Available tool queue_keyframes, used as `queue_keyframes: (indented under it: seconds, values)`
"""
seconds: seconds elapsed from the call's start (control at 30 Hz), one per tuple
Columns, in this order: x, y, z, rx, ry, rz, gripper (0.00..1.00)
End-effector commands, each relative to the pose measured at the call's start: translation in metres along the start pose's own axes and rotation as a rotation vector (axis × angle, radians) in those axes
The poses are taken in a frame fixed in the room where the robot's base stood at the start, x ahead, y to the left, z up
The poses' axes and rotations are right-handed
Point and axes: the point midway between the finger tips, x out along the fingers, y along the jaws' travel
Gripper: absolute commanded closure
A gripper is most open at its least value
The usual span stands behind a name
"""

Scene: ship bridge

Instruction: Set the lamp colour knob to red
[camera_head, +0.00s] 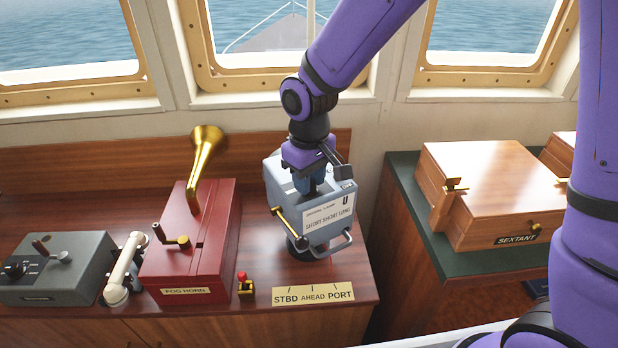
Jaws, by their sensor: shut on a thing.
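The signal lamp (325,215) is a blue-grey box on a dark round foot on the wooden console. Its front label reads "SHORT SHORT LONG" with a large U. A brass lever is on its left side and a grey handle bar at its lower right. My gripper (314,190) points down onto the top of the lamp and is shut on what seems to be the colour knob. The gripper hides the knob, so its setting and any colour marks cannot be read.
A red fog horn box (190,255) with a brass horn, a white handset (124,268) and a grey control box (55,272) stand left. A small red-topped switch (244,287) and a heading plate (313,294) lie in front. A wooden sextant box (490,190) stands right.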

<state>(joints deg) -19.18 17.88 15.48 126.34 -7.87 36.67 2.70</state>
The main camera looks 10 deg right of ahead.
Motion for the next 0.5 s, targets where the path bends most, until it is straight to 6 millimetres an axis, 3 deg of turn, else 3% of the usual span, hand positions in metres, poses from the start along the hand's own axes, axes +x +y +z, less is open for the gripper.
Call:
queue_keyframes:
  seconds: [0.5]
  values:
    - [-0.0004,0.0004,-0.0004,0.051,0.002,0.001,0.93]
